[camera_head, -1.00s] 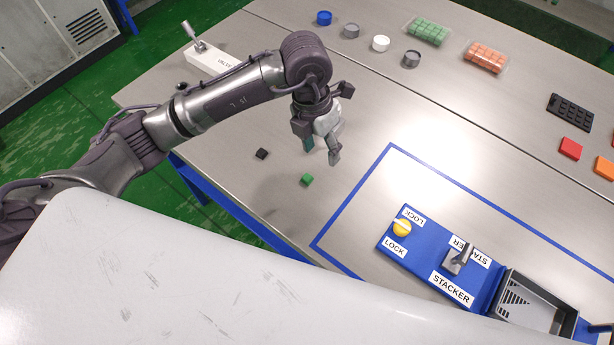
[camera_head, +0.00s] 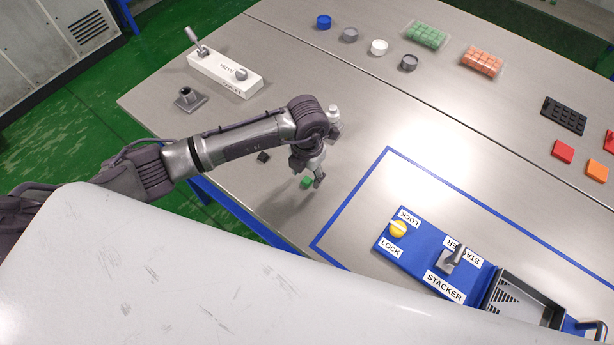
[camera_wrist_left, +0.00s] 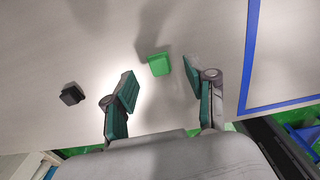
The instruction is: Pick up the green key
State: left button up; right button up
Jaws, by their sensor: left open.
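The green key (camera_head: 306,182) is a small green block on the metal table, just below my left gripper (camera_head: 306,180) in the head view. In the left wrist view the green key (camera_wrist_left: 159,64) lies beyond and between the spread fingertips of my open left gripper (camera_wrist_left: 160,85), with bare table around it. The fingers look apart from it. The gripper partly covers the key in the head view. My right gripper is in neither view.
A small black block (camera_wrist_left: 72,94) lies left of the gripper. A blue panel with a yellow knob (camera_head: 398,229) and a STACKER lever (camera_head: 450,258) stands at lower right, inside a blue outline (camera_head: 345,207). A white box with a lever (camera_head: 225,72) stands at upper left.

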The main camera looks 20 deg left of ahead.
pick_arm(q)
jog(key=shift+f, duration=1.05)
jog(key=c, duration=0.8)
jog(key=shift+c, duration=0.2)
jog(key=shift+r, duration=0.2)
